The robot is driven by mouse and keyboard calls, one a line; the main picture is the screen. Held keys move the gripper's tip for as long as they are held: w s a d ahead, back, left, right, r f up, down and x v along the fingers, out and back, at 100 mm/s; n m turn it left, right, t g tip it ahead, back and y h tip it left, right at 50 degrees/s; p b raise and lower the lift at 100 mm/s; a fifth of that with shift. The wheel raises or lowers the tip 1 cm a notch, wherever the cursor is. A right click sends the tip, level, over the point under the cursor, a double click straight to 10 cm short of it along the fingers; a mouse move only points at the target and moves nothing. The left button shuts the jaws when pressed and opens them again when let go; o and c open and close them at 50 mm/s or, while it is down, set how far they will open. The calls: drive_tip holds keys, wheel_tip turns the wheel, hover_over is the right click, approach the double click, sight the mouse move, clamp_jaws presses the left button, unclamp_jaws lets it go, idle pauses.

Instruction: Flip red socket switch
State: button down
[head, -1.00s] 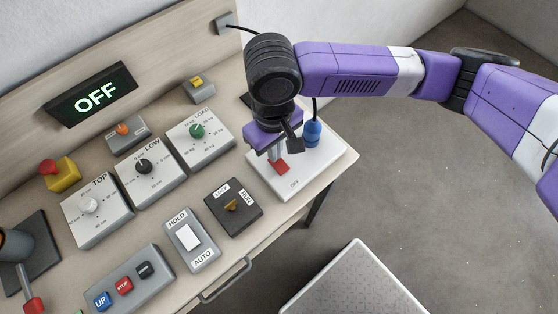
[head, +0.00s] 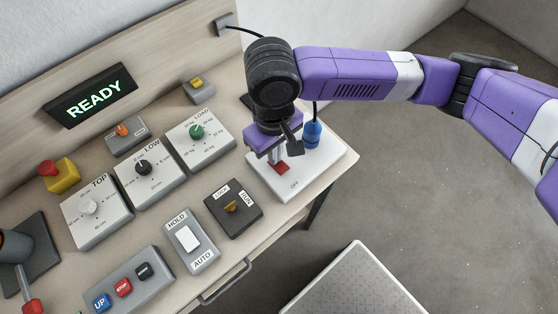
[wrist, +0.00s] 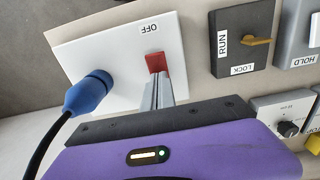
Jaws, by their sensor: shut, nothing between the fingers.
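The red socket switch (head: 281,168) sits on a white socket plate (head: 328,165) at the right end of the bench, beside a label "OFF". A blue plug (head: 312,134) with a black cable is in the same plate. My gripper (head: 274,160) points down over the plate, its fingers shut and empty, with the tips at the red switch. In the wrist view the fingertips (wrist: 158,84) are at the lower edge of the red switch (wrist: 156,62); whether they touch it I cannot tell. The display (head: 94,96) reads "READY" in green.
Left of the plate are a black LOCK/RUN switch box (head: 233,207), a HOLD/AUTO switch (head: 190,239) and the LOAD dial box (head: 200,140). A grey platform (head: 355,285) stands on the floor in front. The floor at right is clear.

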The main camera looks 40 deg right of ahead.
wheel_tip(320, 180, up, 7)
drive_tip(key=p, duration=0.5)
drive_tip(key=shift+f+p, duration=0.2)
drive_tip(key=shift+p, duration=0.2)
